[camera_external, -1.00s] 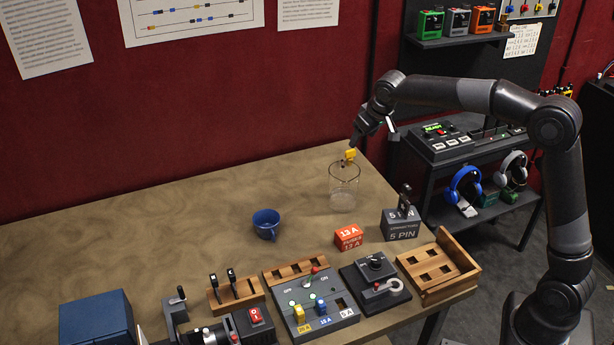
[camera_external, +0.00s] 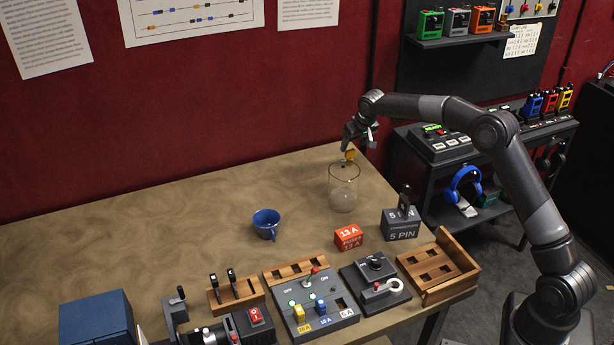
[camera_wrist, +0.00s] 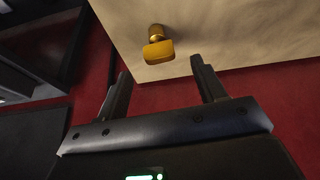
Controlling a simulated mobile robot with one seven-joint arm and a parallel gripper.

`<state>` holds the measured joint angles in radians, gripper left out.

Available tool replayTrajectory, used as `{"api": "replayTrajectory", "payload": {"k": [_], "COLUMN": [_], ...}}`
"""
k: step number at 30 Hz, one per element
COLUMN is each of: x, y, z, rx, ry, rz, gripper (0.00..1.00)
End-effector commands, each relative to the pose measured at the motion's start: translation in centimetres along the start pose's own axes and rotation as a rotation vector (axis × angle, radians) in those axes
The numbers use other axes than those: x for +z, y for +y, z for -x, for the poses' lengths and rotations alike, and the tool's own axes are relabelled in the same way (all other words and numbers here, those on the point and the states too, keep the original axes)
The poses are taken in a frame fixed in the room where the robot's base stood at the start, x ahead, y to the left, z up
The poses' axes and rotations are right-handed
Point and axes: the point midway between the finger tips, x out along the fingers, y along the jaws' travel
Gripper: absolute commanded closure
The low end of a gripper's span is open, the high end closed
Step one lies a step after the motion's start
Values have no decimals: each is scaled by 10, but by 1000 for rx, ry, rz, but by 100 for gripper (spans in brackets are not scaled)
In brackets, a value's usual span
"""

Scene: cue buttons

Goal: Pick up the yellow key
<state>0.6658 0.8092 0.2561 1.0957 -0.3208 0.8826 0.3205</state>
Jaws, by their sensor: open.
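The yellow key (camera_external: 350,154) shows at the rim of a clear glass jar (camera_external: 343,190) at the back right of the table. I cannot tell whether it touches the jar. In the wrist view the yellow key (camera_wrist: 158,50) has a broad flat head and a rounded brass-coloured part; it lies just beyond the fingertips, not gripped. My gripper (camera_external: 359,138) is just above the key, its fingers apart. The open fingers (camera_wrist: 160,72) also show in the wrist view with nothing between them. The jar is not clear in the wrist view.
A blue mug (camera_external: 266,223) stands left of the jar. A red 13 A block (camera_external: 349,237) and a grey 5 PIN block (camera_external: 400,226) stand in front. Switch panels and wooden racks line the front edge. The red wall (camera_external: 200,110) is behind; the table's back left is clear.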

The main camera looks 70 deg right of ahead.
Motion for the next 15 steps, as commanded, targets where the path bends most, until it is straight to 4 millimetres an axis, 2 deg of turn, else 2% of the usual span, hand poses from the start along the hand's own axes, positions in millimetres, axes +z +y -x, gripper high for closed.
{"api": "replayTrajectory", "payload": {"k": [5,12,15], "x": [1,2,2], "y": [0,0,0], "z": [-13,-48,-56], "rx": [-1,-1,-2], "ry": [0,-1,0], "rz": [0,1,0], "gripper": [36,36,36]}}
